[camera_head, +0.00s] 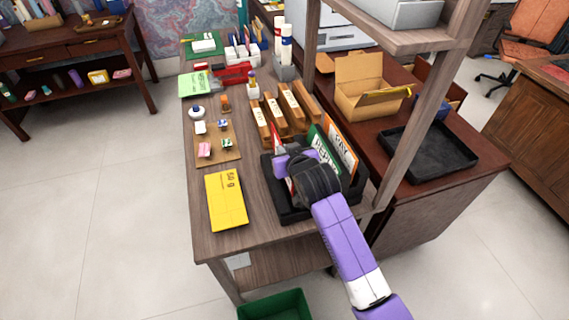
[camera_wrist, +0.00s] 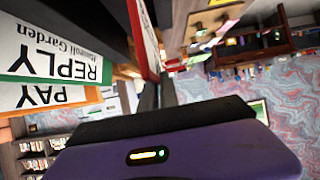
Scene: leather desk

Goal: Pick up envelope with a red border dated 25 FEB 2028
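The red-bordered envelope (camera_wrist: 143,38) is seen nearly edge-on in the wrist view; its date cannot be read. In the head view a red-edged piece of it (camera_head: 277,141) shows at the left of the black sorter (camera_head: 290,214), mostly hidden by my gripper. My gripper (camera_wrist: 158,92) has its two dark fingers close together at the envelope's edge, with the thin envelope between them. A green-bordered REPLY envelope (camera_head: 329,147) and an orange-bordered PAY envelope (camera_head: 343,148) stand in the sorter to the right; both also show at the left of the wrist view.
A yellow envelope (camera_head: 226,200) lies on the desk left of the sorter. Wooden blocks (camera_head: 273,118) stand behind it, and a board with stamps (camera_head: 228,155) lies to the left. A shelf post (camera_head: 411,125) rises close on the right. A green bin (camera_head: 275,306) is below the front edge.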

